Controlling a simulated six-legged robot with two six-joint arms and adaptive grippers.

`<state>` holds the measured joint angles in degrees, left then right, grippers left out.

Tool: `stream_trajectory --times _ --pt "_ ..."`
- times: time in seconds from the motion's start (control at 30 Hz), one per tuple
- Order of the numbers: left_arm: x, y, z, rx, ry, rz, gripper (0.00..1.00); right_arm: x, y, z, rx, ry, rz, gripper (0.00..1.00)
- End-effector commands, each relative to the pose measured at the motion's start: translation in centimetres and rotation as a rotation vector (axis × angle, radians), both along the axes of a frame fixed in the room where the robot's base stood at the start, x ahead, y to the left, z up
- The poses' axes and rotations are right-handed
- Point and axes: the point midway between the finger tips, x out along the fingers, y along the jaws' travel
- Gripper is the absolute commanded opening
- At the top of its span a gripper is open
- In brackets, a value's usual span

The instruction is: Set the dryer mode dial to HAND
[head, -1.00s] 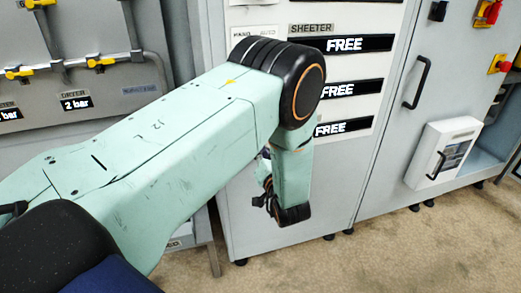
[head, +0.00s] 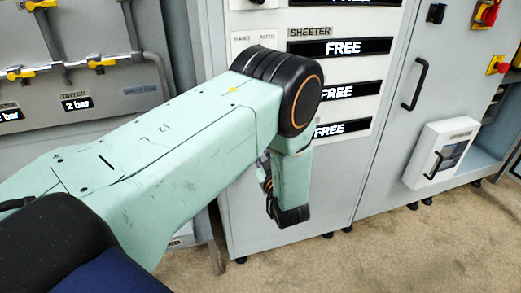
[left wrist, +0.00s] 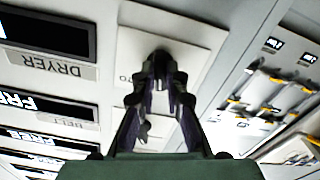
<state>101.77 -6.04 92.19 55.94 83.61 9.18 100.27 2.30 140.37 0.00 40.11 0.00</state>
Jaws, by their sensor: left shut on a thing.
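The dryer mode dial (left wrist: 161,57) is a black knob on a white plate (left wrist: 185,40), beside the DRYER label (left wrist: 53,66) in the left wrist view. My left gripper (left wrist: 160,80) has its dark fingers closed together on this knob. The fingers cover most of the dial, so I cannot tell which way it points. My right gripper is in neither view.
A second dark knob (left wrist: 143,131) sits on the panel beside my fingers. Yellow valves (head: 100,64) are on the left panel. Carpet in front is clear.

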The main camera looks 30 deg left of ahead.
Motion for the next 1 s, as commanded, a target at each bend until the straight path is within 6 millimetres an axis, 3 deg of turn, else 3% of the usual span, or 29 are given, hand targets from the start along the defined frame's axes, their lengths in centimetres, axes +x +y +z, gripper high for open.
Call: stream_trajectory --times 0.4,1.0 --pt "0.05 0.01 0.05 -0.138 -0.162 0.0 0.0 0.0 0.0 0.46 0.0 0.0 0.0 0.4" --pt "0.07 -0.01 0.04 -0.166 -0.195 0.0 0.0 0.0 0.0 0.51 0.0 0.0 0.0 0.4"
